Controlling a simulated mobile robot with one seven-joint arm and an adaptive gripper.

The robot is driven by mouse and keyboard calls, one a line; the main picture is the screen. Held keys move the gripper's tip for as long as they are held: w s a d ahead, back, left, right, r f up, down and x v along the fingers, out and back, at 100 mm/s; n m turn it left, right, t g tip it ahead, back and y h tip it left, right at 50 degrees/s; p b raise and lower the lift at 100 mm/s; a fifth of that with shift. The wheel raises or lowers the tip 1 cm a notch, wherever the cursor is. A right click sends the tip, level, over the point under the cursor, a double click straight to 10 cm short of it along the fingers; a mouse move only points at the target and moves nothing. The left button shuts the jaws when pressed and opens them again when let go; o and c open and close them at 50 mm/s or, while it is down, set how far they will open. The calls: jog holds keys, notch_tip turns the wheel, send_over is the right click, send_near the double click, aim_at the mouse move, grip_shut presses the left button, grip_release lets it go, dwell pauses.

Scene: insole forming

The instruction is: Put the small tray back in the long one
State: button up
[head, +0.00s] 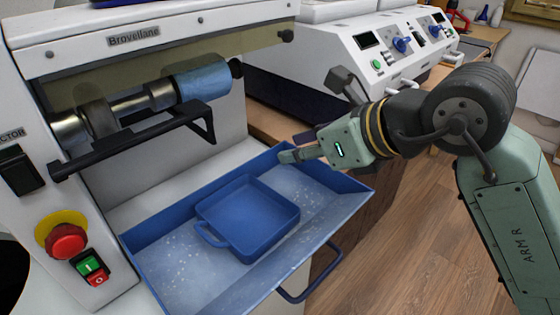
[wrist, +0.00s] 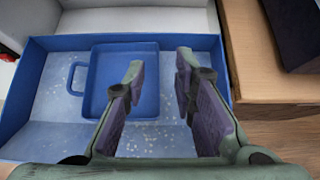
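The small blue tray (head: 248,212), square with a loop handle on its left side, sits inside the long blue tray (head: 320,205), near its middle. The long tray has a pale, speckled floor and a bar handle at its front. In the wrist view the small tray (wrist: 108,66) lies ahead and to the left, partly behind the left finger, inside the long tray (wrist: 38,108). My gripper (head: 287,156) is over the long tray's back right part, up and right of the small tray. In the wrist view my gripper (wrist: 160,68) has its fingers apart, with nothing held between them.
A machine with a roller (head: 203,82), a black bar and a red stop button (head: 67,242) stands at the left, beside the long tray. A white machine with blue knobs (head: 402,44) is behind. Wooden floor (head: 400,250) is clear at the right.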

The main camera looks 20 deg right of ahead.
jog(key=shift+b+v, duration=0.3)
jog(key=shift+v, duration=1.6)
jog(key=shift+c, duration=0.5)
